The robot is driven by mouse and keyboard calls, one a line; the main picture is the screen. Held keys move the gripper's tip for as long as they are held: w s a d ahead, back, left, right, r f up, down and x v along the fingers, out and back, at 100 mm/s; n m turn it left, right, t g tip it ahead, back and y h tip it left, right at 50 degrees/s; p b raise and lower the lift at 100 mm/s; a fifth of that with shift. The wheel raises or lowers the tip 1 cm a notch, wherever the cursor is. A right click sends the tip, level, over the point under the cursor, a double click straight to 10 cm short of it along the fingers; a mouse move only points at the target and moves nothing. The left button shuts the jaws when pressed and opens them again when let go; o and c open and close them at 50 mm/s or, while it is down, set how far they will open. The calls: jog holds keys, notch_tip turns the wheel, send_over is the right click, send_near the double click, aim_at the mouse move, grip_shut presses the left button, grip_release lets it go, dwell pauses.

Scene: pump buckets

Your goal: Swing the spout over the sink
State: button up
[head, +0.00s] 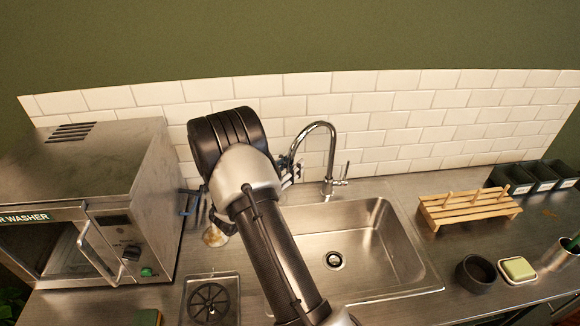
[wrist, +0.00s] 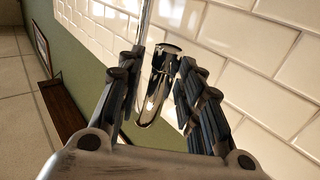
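The chrome gooseneck spout (head: 318,126) rises from its base behind the sink (head: 345,213) and arches to the left, its outlet end near the sink's back left corner. My gripper (head: 291,170) is at the hanging end of the spout, partly hidden by my own arm. In the wrist view my gripper (wrist: 160,85) has its two dark fingers apart, with the shiny spout (wrist: 158,85) between them. A gap shows beside the right finger, so it looks open around the spout. Whether either finger touches it is unclear.
A steel washer (head: 95,200) stands at the left. A wooden rack (head: 468,208), dark bins (head: 535,178), a dark round bowl (head: 476,273) and a sponge dish (head: 517,270) are right of the sink. The tiled wall (head: 400,120) is close behind.

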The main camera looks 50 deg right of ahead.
grip_shut()
jog(key=shift+t, duration=0.3)
dwell(0.4)
